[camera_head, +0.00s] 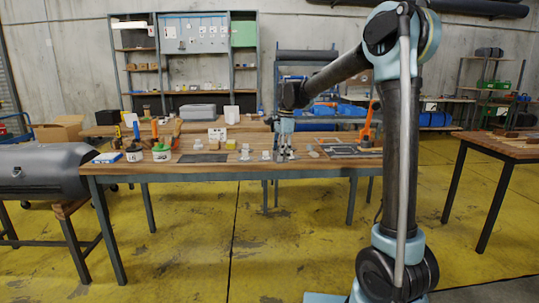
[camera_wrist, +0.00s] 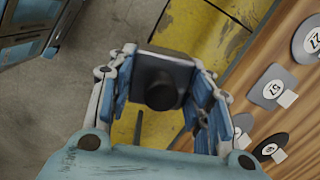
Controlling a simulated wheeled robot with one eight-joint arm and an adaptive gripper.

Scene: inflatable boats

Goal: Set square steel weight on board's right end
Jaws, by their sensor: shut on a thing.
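In the wrist view a dark square steel weight (camera_wrist: 172,62) with a round knob sits between the fingers of my gripper (camera_wrist: 160,78). My gripper is shut on it, and yellow and grey floor shows behind it. In the head view my gripper (camera_head: 284,152) points down at the workbench (camera_head: 245,169), right of its middle; the weight is too small to make out there. A dark flat framed piece (camera_head: 348,148) lies on the bench to the right of my gripper; I cannot tell whether it is the board.
In the wrist view numbered plates lie on the wooden top at right, including a grey square plate (camera_wrist: 272,88) and a dark round one (camera_wrist: 270,147). An orange tool (camera_head: 368,124) stands at the bench's right. A grey mat (camera_head: 203,158) lies left. Another table (camera_head: 500,147) stands far right.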

